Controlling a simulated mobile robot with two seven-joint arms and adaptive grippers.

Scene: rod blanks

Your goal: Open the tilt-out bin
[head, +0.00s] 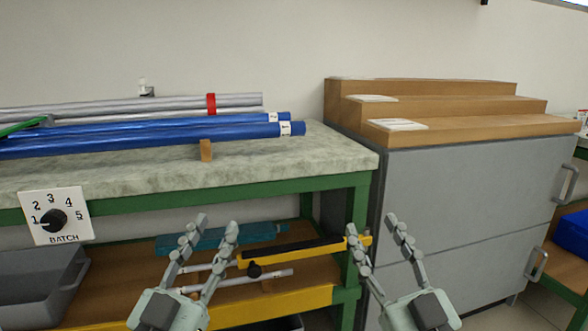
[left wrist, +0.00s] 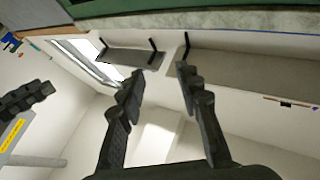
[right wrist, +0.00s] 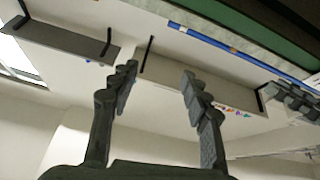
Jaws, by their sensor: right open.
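A grey cabinet (head: 470,180) stands at the right of the head view, with a seam across its large face. An upper bar handle (head: 566,184) and a lower bar handle (head: 537,263) show at its right edge. Its panels look shut; I cannot tell which one is the tilt-out bin. My left gripper (head: 216,222) is open and empty in front of the bench's lower shelf. My right gripper (head: 372,225) is open and empty in front of the cabinet's left edge, apart from both handles. Neither wrist view shows the cabinet clearly.
Blue rods (head: 150,138) and silver rods (head: 130,107) lie on the workbench (head: 335,150). A batch dial (head: 54,220) hangs at its front. A grey tub (head: 35,285) sits lower left. Wooden steps (head: 450,125) top the cabinet. A blue box (head: 574,236) is at far right.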

